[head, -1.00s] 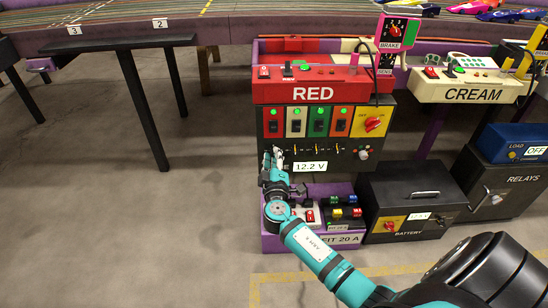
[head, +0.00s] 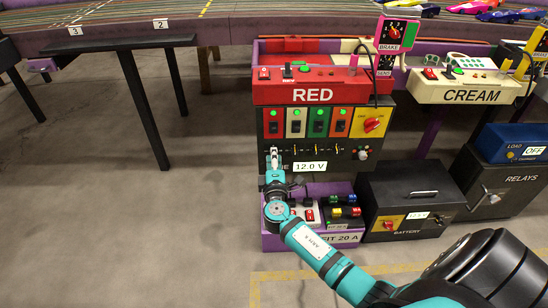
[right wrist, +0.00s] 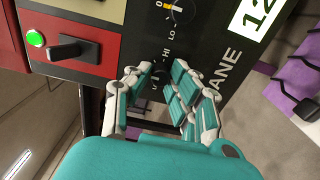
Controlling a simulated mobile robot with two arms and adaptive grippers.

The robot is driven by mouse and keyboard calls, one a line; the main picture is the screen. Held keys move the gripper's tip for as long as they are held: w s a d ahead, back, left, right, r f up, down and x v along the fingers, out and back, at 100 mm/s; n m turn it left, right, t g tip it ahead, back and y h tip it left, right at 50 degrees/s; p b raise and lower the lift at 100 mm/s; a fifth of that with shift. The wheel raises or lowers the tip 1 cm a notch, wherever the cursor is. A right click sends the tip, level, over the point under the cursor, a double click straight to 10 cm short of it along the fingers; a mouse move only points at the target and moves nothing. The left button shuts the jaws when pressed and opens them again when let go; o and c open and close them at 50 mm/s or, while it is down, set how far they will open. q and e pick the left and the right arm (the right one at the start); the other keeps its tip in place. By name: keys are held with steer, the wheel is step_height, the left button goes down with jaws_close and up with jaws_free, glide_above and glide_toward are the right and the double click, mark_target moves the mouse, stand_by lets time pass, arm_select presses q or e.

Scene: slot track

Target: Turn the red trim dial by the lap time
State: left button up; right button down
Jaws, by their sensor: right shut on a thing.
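The red station has a black lower panel (head: 382,153) under its RED box (head: 312,90). A white readout (head: 311,167) on that panel shows 12.0 V. My right gripper (head: 274,155) is at the left end of the panel, left of the readout. In the right wrist view, my right gripper (right wrist: 158,76) is shut on a small dial on the panel face, mostly hidden between the fingers. HI and LO marks are printed just above it, and LANE beside it. I see no lap time that I can read. My left gripper is not in view.
Four-colour switch plates and a yellow switch plate (head: 370,124) sit above the panel. A purple tray (head: 271,242) with a power unit stands below, beside a dark battery box (head: 410,197). The CREAM station (head: 472,96) is to the right. Open floor lies left.

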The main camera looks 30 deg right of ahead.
steer(key=shift+a+f, duration=0.1)
steer(key=c, duration=1.2)
jaws_free()
steer(key=v, duration=1.2)
steer(key=shift+s, duration=0.1)
